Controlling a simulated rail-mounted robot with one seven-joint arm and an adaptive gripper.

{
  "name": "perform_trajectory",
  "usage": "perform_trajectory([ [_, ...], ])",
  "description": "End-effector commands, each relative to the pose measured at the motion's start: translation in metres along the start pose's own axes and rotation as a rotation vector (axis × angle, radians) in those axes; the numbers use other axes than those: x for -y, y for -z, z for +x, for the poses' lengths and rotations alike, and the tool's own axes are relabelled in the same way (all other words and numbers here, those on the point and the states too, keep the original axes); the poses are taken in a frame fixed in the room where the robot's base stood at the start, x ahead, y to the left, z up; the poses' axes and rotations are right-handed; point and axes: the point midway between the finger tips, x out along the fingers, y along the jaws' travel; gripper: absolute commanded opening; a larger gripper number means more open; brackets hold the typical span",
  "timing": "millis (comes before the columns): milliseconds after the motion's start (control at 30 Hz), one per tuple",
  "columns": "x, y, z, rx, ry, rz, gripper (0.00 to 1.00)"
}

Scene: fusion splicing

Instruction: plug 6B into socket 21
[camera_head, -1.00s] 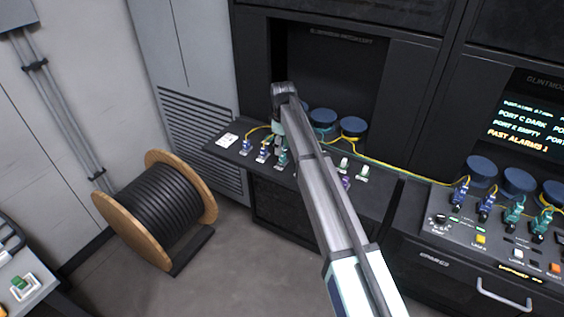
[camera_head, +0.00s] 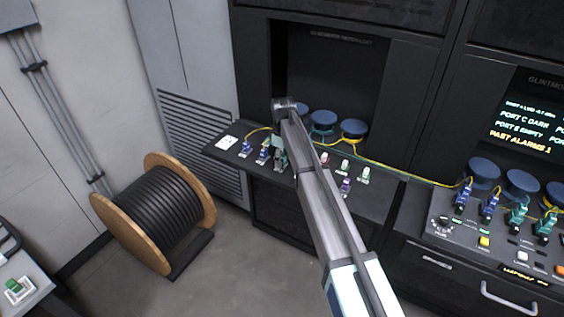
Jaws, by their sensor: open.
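Blue plugs (camera_head: 246,148) and (camera_head: 265,153) stand upright on the shelf left of my gripper. Right of my arm are a purple plug (camera_head: 345,186) and small white-and-green pieces (camera_head: 364,175). The labels 6B and 21 are too small to read, so I cannot tell which plug or socket they mark.
Blue round spools (camera_head: 353,129) with yellow fibre stand behind the shelf. A yellow fibre (camera_head: 410,178) runs right to a second console with blue and green plugs (camera_head: 516,218). A wooden cable reel (camera_head: 155,215) stands on the floor at left. The floor in front is clear.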

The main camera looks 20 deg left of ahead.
Motion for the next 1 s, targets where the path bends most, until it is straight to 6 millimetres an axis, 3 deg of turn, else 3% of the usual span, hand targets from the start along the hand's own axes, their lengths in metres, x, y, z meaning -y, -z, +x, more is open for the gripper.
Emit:
perform_trajectory([
  [933,0.0000,0.0000,-0.0001,0.000,0.000,0.000,0.54],
  [967,0.0000,0.0000,-0.0001,0.000,0.000,0.000,0.51],
  [1000,0.0000,0.0000,-0.0001,0.000,0.000,0.000,0.36],
])
